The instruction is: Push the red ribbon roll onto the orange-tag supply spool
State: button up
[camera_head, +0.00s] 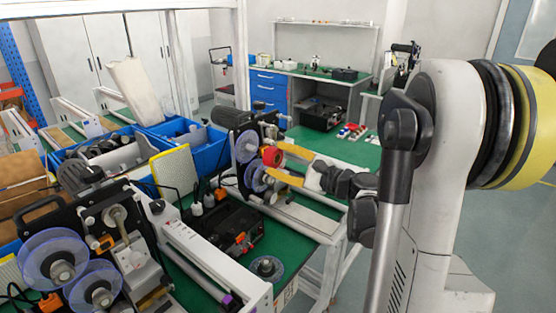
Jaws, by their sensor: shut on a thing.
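The red ribbon roll (272,156) is between the two yellow fingers of my gripper (272,159), near the middle of the view. The gripper comes in from the right and is shut on the roll. Just left of the roll are two clear, bluish spool discs on the far coder machine, an upper one (246,146) and a lower one (258,179). The roll is close to both; I cannot tell whether it touches either. Small orange parts show around this machine, but I cannot tell which spool bears the orange tag.
A nearer coder machine (115,245) with two clear discs fills the lower left. A black device (228,230) and a loose dark disc (267,267) sit on the green bench. Blue bins (205,150) stand behind. Open floor lies right of the bench.

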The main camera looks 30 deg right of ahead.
aim_at(255, 150)
jog(key=shift+w+r, duration=0.1)
jog(key=shift+w, duration=0.25)
jog(key=shift+x, duration=2)
jog(key=shift+x, duration=1.75)
dwell(0.3)
jog(key=o, duration=1.1)
jog(key=shift+w+a, duration=0.1)
